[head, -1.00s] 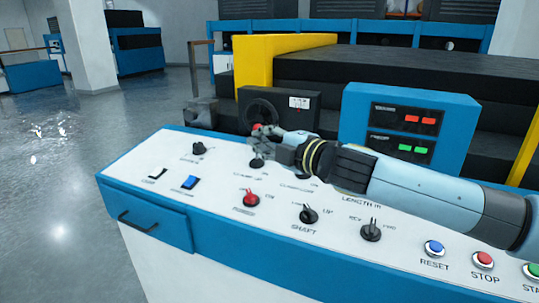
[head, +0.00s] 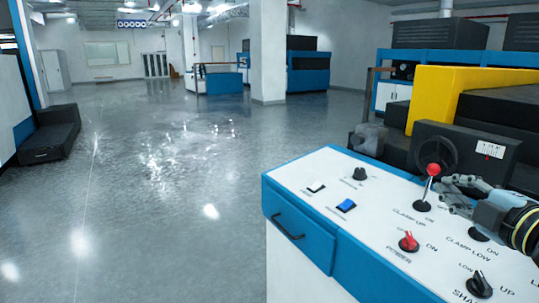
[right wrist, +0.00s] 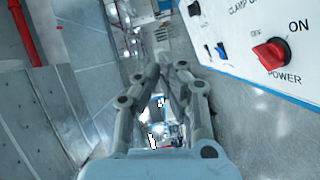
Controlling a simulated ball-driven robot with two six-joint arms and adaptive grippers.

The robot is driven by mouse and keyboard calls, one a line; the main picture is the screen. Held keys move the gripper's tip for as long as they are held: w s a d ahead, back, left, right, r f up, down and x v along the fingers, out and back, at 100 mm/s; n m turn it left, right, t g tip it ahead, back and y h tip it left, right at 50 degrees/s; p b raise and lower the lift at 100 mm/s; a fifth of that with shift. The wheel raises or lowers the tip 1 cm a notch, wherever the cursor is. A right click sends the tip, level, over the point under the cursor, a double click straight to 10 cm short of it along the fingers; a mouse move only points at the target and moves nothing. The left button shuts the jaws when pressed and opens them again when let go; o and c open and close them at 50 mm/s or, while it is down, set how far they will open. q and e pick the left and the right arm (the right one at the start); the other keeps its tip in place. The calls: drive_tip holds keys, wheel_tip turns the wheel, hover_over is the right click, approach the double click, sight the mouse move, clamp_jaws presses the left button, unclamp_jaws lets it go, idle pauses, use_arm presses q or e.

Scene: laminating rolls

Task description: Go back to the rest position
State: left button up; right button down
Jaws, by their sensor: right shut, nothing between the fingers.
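My right gripper (head: 447,192) is above the white control panel (head: 330,171) at the right of the head view, just right of the red-ball lever (head: 432,171). Its fingers are together with nothing between them. In the right wrist view, the shut fingers (right wrist: 168,62) point away from the camera, with the panel (right wrist: 232,72) at upper right. The red POWER knob (head: 408,242) is nearer the camera than the gripper; it also shows in the right wrist view (right wrist: 271,54). My left gripper is not in view.
The blue drawer (head: 300,233) with a black handle forms the console's front. A black box with a round dial (head: 437,150) and a yellow machine frame (head: 450,90) stand behind the panel. Open grey floor (head: 150,200) lies left, with a black step (head: 48,135) at its edge.

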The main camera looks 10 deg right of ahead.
drive_tip(key=s+a+f+m+g+h, duration=0.1)
drive_tip(key=s+f+m+g, duration=0.1)
drive_tip(key=s+f+m, duration=0.1)
drive_tip(key=s+a+f+m+g+h, duration=0.1)
drive_tip(key=s+f+m+g, duration=0.2)
drive_tip(key=s+m, duration=0.1)
drive_tip(key=s+a+f+m+g+h, duration=0.1)
drive_tip(key=s+f+m+g, duration=0.1)
drive_tip(key=s+f+m, duration=0.2)
drive_tip(key=shift+s+a, duration=0.2)
drive_tip(key=shift+s, duration=0.4)
drive_tip(key=s+a+f+m+g+y, duration=0.35)
drive_tip(key=s+a+g, duration=0.25)
drive_tip(key=s+a, duration=0.45)
drive_tip(key=s+d+f+g+b, duration=0.1)
drive_tip(key=s+d+f+b, duration=0.1)
drive_tip(key=f, duration=1.3)
drive_tip(key=s+d+f+g+b, duration=0.1)
drive_tip(key=s+d+f+b, duration=0.1)
drive_tip(key=f, duration=1.3)
drive_tip(key=s+d+f+g+b, duration=0.1)
drive_tip(key=s+f+b, duration=0.2)
drive_tip(key=s+f, duration=1.5)
wheel_tip(320, 180, down, 3)
drive_tip(key=shift+s+r+b, duration=0.15)
drive_tip(key=shift+s+b, duration=0.1)
drive_tip(key=shift+b, duration=0.1)
